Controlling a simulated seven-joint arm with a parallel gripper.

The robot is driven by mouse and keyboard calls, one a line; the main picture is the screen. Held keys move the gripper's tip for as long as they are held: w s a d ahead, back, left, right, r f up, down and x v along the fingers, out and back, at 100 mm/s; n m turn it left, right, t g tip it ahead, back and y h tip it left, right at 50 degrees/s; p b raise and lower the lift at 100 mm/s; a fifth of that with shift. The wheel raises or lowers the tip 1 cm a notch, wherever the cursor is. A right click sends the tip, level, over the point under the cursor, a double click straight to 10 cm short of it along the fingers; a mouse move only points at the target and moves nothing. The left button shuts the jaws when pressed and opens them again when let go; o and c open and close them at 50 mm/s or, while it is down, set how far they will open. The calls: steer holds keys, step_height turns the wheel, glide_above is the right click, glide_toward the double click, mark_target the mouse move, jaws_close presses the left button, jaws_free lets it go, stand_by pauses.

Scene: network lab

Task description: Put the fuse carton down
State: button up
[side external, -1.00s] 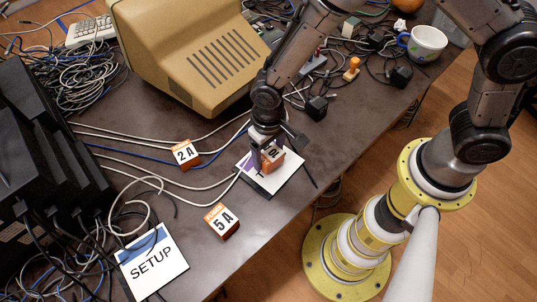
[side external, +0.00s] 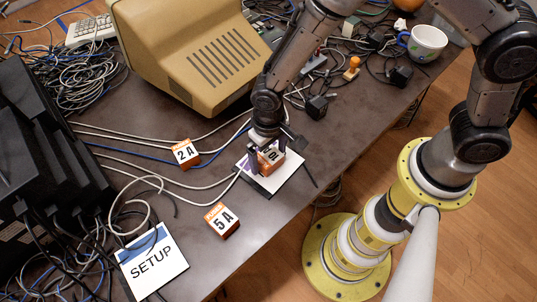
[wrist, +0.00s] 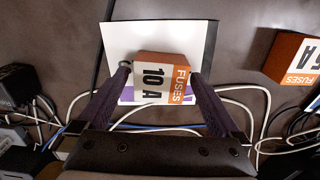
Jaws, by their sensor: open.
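The fuse carton, an orange and white box marked 10 A (wrist: 162,78), rests on a white card with a purple band (wrist: 125,40). In the side external view the carton (side external: 270,158) sits on the card (side external: 285,178) near the table's front edge, partly hidden by my gripper. My gripper (wrist: 163,72) is open, with one finger on each side of the carton. In the wrist view a narrow gap seems to show at the fingers; whether either one touches the carton I cannot tell.
A 5 A carton (side external: 222,221) and a 2 A carton (side external: 185,153) stand to the left on the table. A SETUP card (side external: 152,262) lies at the front left. Cables (side external: 150,182) run across the table. A beige monitor (side external: 185,50) stands behind.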

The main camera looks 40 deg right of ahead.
mark_target(269, 156)
step_height(269, 156, up, 12)
stand_by(0.4)
steer(key=s+d+r+t, duration=0.2)
steer(key=s+d+r, duration=0.1)
steer(key=d+r, duration=0.9)
steer(key=s+d+r+t, duration=0.3)
steer(key=s+d+r, duration=0.2)
steer(key=s+d, duration=0.4)
steer(key=s, duration=0.2)
steer(key=shift+s+t, duration=0.3)
steer(key=shift+c, duration=0.3)
steer(key=shift+c, duration=0.5)
